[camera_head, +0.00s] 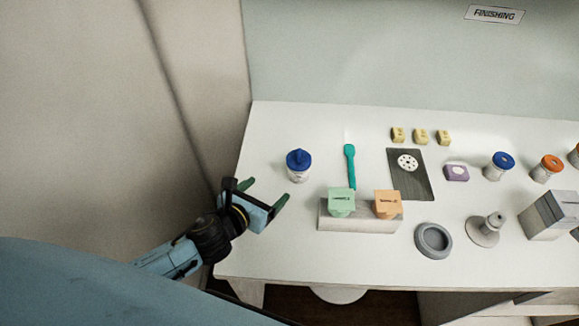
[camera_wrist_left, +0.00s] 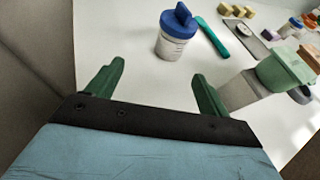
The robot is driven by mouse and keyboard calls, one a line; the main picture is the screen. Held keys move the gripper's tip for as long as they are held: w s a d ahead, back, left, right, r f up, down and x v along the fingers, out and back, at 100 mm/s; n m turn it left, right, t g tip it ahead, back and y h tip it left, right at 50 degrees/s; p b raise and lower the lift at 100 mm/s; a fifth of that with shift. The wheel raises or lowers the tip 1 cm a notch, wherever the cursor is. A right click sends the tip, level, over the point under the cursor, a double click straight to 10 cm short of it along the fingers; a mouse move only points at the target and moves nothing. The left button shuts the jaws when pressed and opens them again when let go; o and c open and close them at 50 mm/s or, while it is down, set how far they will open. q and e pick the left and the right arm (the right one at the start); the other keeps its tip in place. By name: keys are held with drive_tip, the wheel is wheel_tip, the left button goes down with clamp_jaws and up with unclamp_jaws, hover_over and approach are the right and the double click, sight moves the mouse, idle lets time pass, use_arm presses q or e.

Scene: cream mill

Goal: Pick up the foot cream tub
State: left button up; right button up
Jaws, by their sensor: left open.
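A white tub with a blue lid (camera_head: 299,165) stands upright at the left of the table; a raised blue grip tops the lid. Its label is too small to read, so I cannot tell for certain that it is the foot cream tub. It also shows in the left wrist view (camera_wrist_left: 172,46), beyond the fingers and roughly between them. My left gripper (camera_head: 263,193) is open and empty, in front of and to the left of this tub, apart from it. Its two green fingers show in the left wrist view (camera_wrist_left: 158,72). My right gripper is not in view.
A grey block (camera_head: 358,222) with green (camera_head: 341,202) and orange (camera_head: 387,204) pieces stands right of my gripper. A teal spatula (camera_head: 350,166) lies behind. Other lidded jars, blue (camera_head: 498,165) and orange (camera_head: 547,168), stand farther right. A wall borders the table's left side.

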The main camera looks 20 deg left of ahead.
sight(292, 176)
use_arm(q)
drive_tip(key=shift+s+d+r+m+h, duration=0.15)
drive_tip(key=shift+d, duration=0.25)
drive_tip(key=shift+s+d+r+m+h, duration=0.15)
drive_tip(key=shift+d, duration=0.25)
drive_tip(key=shift+w+d+f, duration=0.1)
drive_tip(key=shift+w+d, duration=0.05)
drive_tip(key=shift+d, duration=0.15)
drive_tip(key=b+x, duration=0.4)
drive_tip(key=x, duration=0.2)
drive_tip(key=shift+f, duration=0.2)
drive_tip(key=shift+w+d+f+b, duration=0.15)
drive_tip(key=shift+w+b, duration=0.5)
drive_tip(key=b+x, duration=0.4)
drive_tip(key=shift+a+f, duration=0.25)
drive_tip(key=shift+a, duration=0.1)
drive_tip(key=shift+w+d+b, duration=0.15)
drive_tip(key=shift+w+b, duration=0.35)
drive_tip(key=shift+w, duration=0.05)
drive_tip(key=shift+c, duration=0.4)
